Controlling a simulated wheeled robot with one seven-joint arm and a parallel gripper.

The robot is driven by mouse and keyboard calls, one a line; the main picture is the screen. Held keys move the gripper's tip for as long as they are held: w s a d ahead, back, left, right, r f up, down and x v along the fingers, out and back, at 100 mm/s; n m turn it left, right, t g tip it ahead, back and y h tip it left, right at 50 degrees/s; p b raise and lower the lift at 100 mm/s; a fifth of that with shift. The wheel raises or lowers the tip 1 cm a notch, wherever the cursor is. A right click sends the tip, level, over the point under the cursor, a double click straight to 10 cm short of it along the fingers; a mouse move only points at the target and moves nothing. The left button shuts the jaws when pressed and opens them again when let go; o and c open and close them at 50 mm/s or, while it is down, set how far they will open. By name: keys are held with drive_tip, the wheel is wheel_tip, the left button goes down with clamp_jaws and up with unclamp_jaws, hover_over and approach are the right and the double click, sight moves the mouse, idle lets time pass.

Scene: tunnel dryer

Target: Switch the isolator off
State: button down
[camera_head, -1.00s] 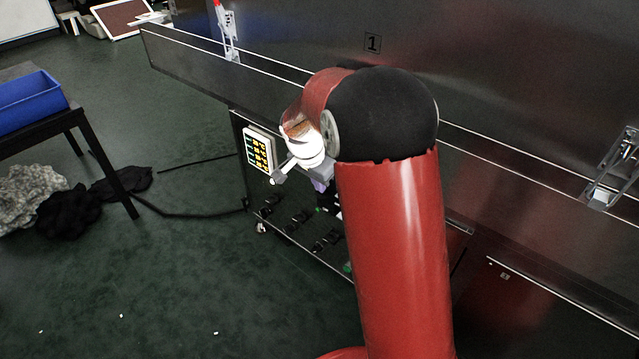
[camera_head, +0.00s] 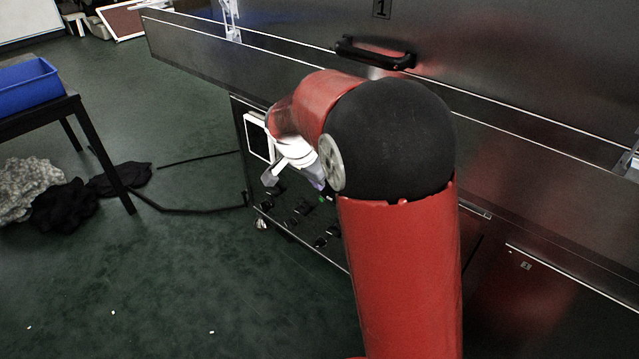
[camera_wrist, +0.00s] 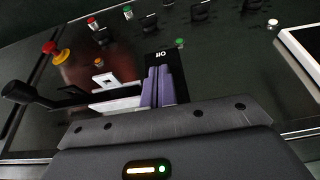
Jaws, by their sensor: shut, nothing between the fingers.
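In the wrist view my gripper (camera_wrist: 162,88) is shut, its purple fingers together and empty. Its tips are against or just in front of a black plate (camera_wrist: 163,58) marked "off", which reads upside down. Contact cannot be told. A black lever with a round end (camera_wrist: 40,94) reaches out to the left of the fingers, beside a white plate (camera_wrist: 104,80). Which part is the isolator's handle is not clear. In the head view my gripper (camera_head: 318,184) is small at the control panel (camera_head: 300,212), and my arm hides much of that area.
Near the fingers are a red mushroom button (camera_wrist: 50,48), several small coloured buttons and black knobs. A white-framed screen (camera_head: 258,137) stands left of my wrist. The steel dryer wall (camera_head: 540,90) runs behind my arm. A table with a blue bin (camera_head: 28,88) stands left; open floor lies between.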

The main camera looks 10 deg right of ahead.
drive_tip(key=shift+s+a+f, duration=0.1)
drive_tip(key=shift+f, duration=0.15)
drive_tip(key=shift+w+d+r, duration=0.4)
drive_tip(key=shift+w+d, duration=0.05)
drive_tip(key=shift+d, duration=0.1)
idle(0.4)
